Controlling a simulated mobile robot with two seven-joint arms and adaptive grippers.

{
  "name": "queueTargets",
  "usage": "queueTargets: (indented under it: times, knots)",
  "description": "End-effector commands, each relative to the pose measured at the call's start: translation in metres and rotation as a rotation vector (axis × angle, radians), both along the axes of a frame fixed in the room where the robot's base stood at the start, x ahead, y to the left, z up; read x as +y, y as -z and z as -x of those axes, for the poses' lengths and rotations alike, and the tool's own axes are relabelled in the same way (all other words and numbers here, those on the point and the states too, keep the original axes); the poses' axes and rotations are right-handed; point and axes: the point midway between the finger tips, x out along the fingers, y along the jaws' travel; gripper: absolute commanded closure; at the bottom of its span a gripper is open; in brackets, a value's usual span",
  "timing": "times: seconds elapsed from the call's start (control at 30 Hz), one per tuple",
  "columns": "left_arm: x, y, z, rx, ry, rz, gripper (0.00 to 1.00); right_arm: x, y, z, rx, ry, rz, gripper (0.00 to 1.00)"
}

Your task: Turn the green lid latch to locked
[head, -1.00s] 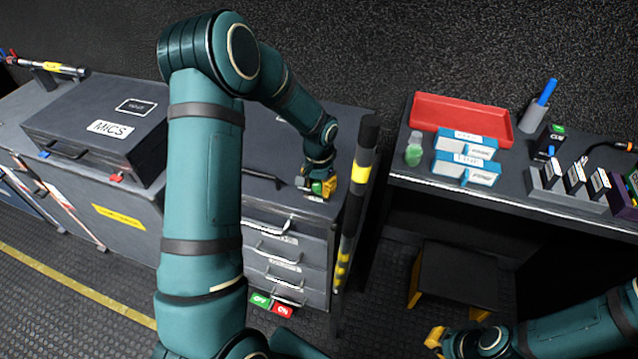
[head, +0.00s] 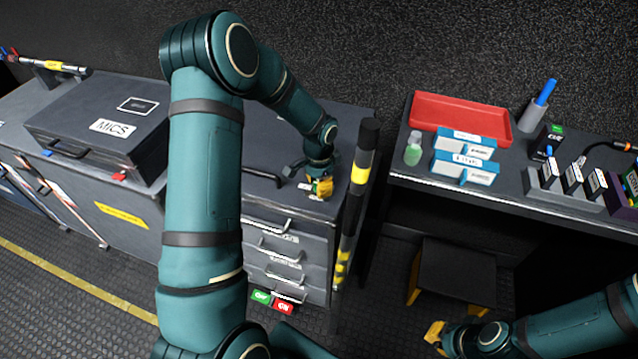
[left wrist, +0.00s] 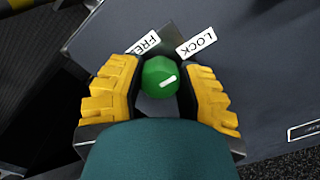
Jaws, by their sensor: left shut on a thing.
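The green lid latch (left wrist: 160,77) is a round knob with a white mark, seen in the left wrist view. The mark slants up to the right, on the knob's lower right part. A FREE label (left wrist: 146,44) and a LOCK label (left wrist: 196,44) lie beyond it, LOCK on the right. The yellow fingers of my left gripper (left wrist: 159,92) are shut on the knob, one on each side. In the head view my left gripper (head: 319,188) is at the dark case's right end and hides the knob. My right gripper (head: 436,336) is low at the right, away from the case.
A MICS case (head: 75,122) lies left of my left arm. A black-and-yellow post (head: 361,173) stands close right of my left gripper. Drawers (head: 285,250) are below it. A desk with a red tray (head: 458,115) and blue-white boxes (head: 464,169) is at the right.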

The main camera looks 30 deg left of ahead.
Motion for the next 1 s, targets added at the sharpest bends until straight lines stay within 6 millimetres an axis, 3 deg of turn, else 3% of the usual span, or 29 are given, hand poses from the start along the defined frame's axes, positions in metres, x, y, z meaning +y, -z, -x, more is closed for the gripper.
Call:
queueTargets:
  times: [0.3, 0.33, 0.4, 0.77, 1.0]
  knots:
    - [0.0, 0.002, 0.003, 0.008, -0.002, 0.0, 0.99, 0.0, 0.0, 0.0, 0.0, 0.0, 0.0, 1.0]
    - [0.0, 0.002, 0.003, 0.008, -0.002, 0.0, 0.5, 0.0, 0.0, 0.0, 0.0, 0.0, 0.0, 1.0]
    - [0.001, 0.002, 0.002, 0.007, -0.002, 0.0, 0.29, 0.0, 0.0, 0.0, 0.0, 0.0, 0.0, 1.0]
    - [0.0, -0.002, 0.0, 0.001, -0.002, -0.001, 0.29, 0.0, 0.0, 0.0, 0.0, 0.0, 0.0, 1.0]
    - [0.001, -0.036, 0.0, -0.002, -0.003, -0.002, 0.29, 0.0, 0.0, 0.0, 0.0, 0.0, 0.0, 1.0]
